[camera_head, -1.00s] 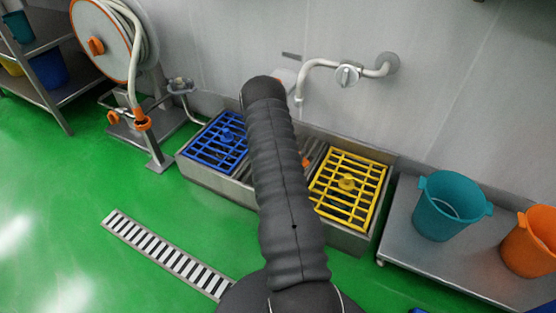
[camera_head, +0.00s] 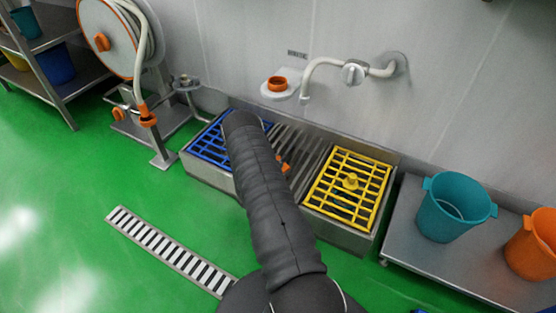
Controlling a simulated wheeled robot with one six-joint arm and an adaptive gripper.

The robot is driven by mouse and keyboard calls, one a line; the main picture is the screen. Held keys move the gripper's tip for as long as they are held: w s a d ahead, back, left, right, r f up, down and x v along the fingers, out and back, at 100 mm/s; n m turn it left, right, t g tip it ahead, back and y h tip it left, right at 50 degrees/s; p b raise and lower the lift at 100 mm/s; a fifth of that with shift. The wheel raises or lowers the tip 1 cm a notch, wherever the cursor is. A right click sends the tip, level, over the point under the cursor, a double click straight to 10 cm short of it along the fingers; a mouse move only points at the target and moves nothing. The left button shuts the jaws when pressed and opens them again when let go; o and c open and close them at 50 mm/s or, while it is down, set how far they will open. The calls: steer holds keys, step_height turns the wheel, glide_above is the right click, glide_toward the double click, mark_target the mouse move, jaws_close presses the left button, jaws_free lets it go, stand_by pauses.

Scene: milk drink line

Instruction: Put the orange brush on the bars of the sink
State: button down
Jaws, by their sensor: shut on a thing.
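The sink (camera_head: 345,236) is a low steel trough against the wall. It has a blue grid (camera_head: 209,146) at the left, grey metal bars (camera_head: 305,151) in the middle and a yellow grid (camera_head: 367,183) at the right. My dark arm reaches over the blue grid and the left part of the bars. My gripper is hidden behind the arm. A small orange piece, probably part of the orange brush (camera_head: 284,168), shows at the arm's right edge over the bars. Whether it touches the bars cannot be told.
A bent tap (camera_head: 322,64) and a white holder with an orange ring (camera_head: 277,84) are on the wall above. A hose reel (camera_head: 110,38) stands left. A steel bench with a teal bucket (camera_head: 455,205) and an orange bucket (camera_head: 532,245) stands right. Green floor is open in front.

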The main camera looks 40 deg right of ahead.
steer(key=shift+f, duration=0.35)
steer(key=c, duration=0.9)
jaws_free()
